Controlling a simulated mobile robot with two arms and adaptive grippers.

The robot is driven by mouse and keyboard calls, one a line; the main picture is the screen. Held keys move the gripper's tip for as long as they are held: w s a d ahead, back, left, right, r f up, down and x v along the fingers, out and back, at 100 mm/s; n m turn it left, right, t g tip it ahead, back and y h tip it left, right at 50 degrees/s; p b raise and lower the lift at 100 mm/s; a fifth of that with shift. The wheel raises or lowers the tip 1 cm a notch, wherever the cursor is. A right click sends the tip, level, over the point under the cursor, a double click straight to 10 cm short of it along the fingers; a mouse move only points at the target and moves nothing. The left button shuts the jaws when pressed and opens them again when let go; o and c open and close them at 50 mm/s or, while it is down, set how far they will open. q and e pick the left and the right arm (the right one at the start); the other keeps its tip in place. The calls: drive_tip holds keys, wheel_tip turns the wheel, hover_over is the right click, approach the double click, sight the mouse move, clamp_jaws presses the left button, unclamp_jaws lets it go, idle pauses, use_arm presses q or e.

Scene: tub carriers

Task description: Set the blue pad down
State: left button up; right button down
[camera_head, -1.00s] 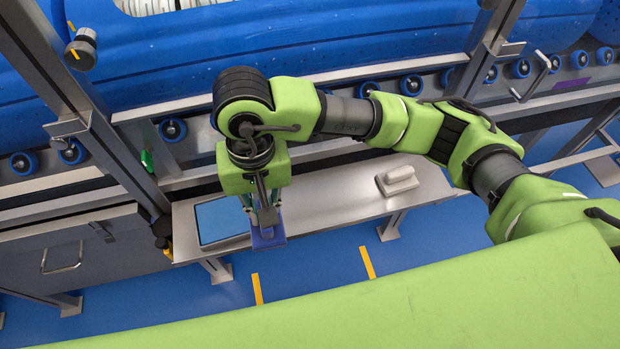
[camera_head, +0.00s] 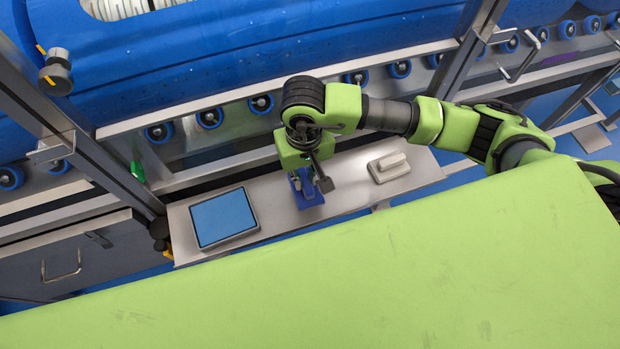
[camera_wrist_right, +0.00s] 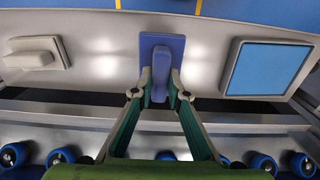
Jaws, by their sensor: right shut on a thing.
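The blue pad (camera_head: 309,198) is a small dark-blue plate with a raised grip. It is over the metal bench (camera_head: 345,195), between the framed light-blue panel and the pale block. My right gripper (camera_head: 309,183) points down and is shut on the pad's grip. The right wrist view shows the blue pad (camera_wrist_right: 176,46) level between the two fingertips (camera_wrist_right: 160,82). I cannot tell whether its underside touches the bench. My left gripper is not in view.
The framed light-blue panel (camera_head: 224,218) lies on the bench's left part. A pale block with a raised grip (camera_head: 388,167) sits to the right. Behind the bench are a rail, rollers (camera_head: 210,117) and a large blue drum (camera_head: 270,50). A green surface fills the front.

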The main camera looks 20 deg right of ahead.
sight(310, 184)
drive_tip(key=shift+d+f, duration=0.2)
drive_tip(key=shift+f, duration=0.05)
drive_tip(key=shift+w+d+f, duration=0.15)
drive_tip(key=shift+d+f, duration=0.1)
drive_tip(key=f+p, duration=0.1)
drive_tip(key=f, duration=0.2)
drive_tip(key=shift+d+f+p, duration=0.1)
drive_tip(key=shift+d+p, duration=0.1)
drive_tip(key=shift+p, duration=0.1)
drive_tip(key=shift+f, duration=0.2)
drive_tip(key=c, duration=2)
unclamp_jaws()
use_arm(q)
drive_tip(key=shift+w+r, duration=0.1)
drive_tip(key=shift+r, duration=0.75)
use_arm(e)
drive_tip(key=shift+o, duration=0.2)
drive_tip(key=shift+w, duration=0.1)
use_arm(q)
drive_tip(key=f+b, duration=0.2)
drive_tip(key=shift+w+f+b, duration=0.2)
drive_tip(key=shift+b, duration=0.1)
use_arm(e)
wheel_tip(310, 184, up, 12)
